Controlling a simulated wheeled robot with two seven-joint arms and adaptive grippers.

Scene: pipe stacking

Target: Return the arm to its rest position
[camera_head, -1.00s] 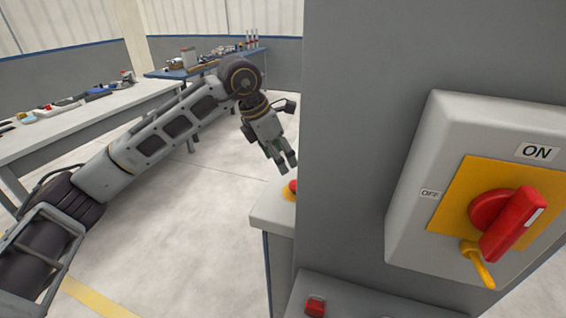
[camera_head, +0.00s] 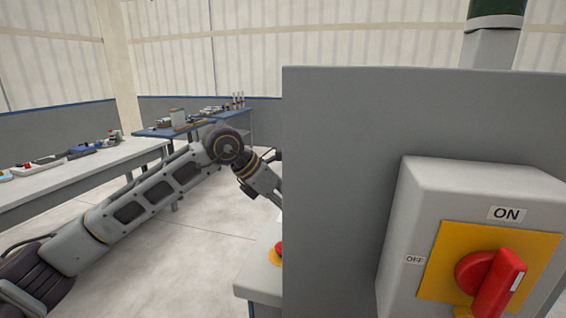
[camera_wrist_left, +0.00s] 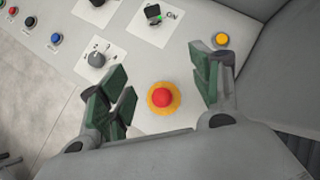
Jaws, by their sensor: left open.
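My left arm (camera_head: 150,205) reaches in from the left in the head view, its hand end (camera_head: 260,182) passing partly behind a grey cabinet (camera_head: 345,150). The cabinet hides the fingers there. In the left wrist view my left gripper (camera_wrist_left: 160,85) is open and empty, with green-padded fingers spread wide. A red push button (camera_wrist_left: 163,97) on a yellow ring shows between and beyond the fingers. I cannot tell the distance to it. The button is partly visible at the cabinet edge in the head view (camera_head: 279,249). My right gripper is not in view.
A switch box (camera_head: 450,180) with a red rotary handle (camera_head: 490,280) is on the cabinet at right. The light panel (camera_wrist_left: 85,40) bears several more buttons and knobs. Workbenches (camera_head: 75,180) stand at left and back. Open floor (camera_head: 190,255) lies below my arm.

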